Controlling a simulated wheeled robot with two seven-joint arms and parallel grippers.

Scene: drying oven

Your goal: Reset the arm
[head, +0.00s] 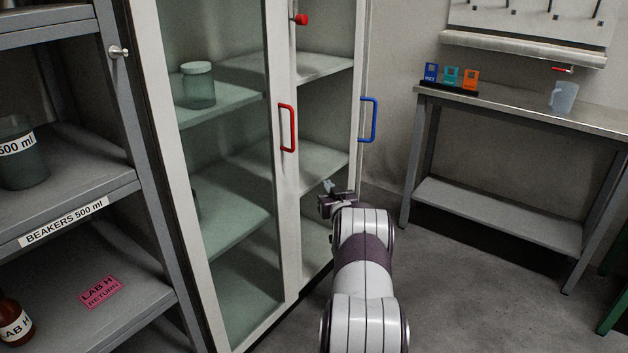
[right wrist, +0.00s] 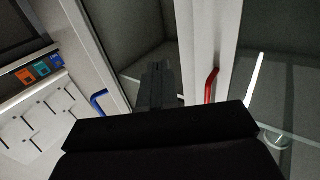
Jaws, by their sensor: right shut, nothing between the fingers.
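My right arm reaches forward from the bottom of the head view. Its gripper (head: 328,188) is shut and empty, in front of the lower part of the glass-door cabinet (head: 289,230). The red handle (head: 288,128) on the cabinet door is above and left of the gripper, apart from it. The blue handle (head: 368,120) is above and right of it. In the right wrist view the gripper's dark body fills the bottom, with the red handle (right wrist: 211,85) and the blue handle (right wrist: 98,97) beyond it. My left gripper does not show.
A grey shelf rack (head: 75,228) with a beaker and a brown bottle stands at left. A jar (head: 198,86) stands inside the cabinet. Floor right of my arm is clear.

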